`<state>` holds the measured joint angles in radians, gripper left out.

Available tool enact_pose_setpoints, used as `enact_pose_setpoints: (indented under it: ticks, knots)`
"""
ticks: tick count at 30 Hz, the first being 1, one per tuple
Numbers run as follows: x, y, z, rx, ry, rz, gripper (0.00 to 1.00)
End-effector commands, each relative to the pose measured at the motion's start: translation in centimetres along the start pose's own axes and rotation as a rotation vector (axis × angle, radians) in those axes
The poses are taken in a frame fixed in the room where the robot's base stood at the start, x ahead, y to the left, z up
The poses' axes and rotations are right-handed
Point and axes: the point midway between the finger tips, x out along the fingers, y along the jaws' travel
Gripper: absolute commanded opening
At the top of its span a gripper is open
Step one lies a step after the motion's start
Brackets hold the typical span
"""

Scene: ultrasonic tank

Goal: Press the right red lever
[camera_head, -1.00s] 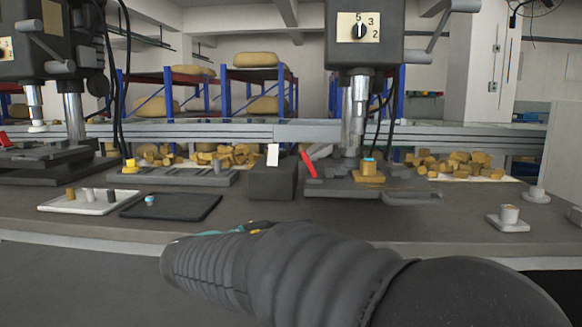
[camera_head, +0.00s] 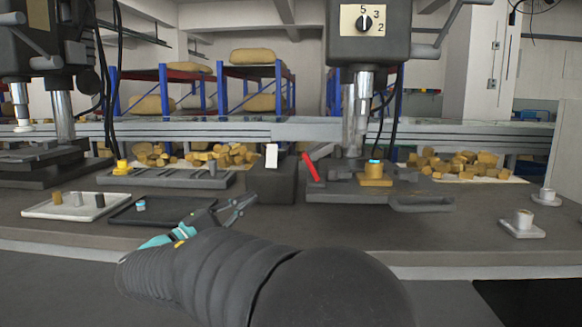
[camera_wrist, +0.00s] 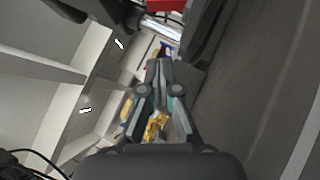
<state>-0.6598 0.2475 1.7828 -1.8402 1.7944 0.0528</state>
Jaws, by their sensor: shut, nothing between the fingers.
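The right red lever (camera_head: 311,168) tilts up and to the left, beside the base of the right press (camera_head: 368,40) in the head view. My gripper (camera_head: 247,200) is low and in front of it, to its left, above the dark bench. Its fingers are shut and empty, with a clear gap to the lever. In the wrist view my gripper (camera_wrist: 157,66) is seen from behind. A red patch shows at the top edge there; I cannot tell whether it is the lever.
A dark block with a white card (camera_head: 271,156) stands just left of the lever. A brass-coloured fixture (camera_head: 375,174) sits right of it. A black tray (camera_head: 150,208) and a pale tray (camera_head: 78,206) lie at left. The bench front (camera_head: 400,240) is clear.

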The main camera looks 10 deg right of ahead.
Motion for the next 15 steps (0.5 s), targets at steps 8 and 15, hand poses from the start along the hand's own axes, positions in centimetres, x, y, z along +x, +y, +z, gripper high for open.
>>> enact_pose_setpoints:
  ticks: [8, 15]
  knots:
    - [-0.9, 0.5, -0.2, 0.007, 0.015, 0.008, 0.0]
    - [0.5, 0.6, -0.1, 0.008, 0.013, 0.007, 0.0]
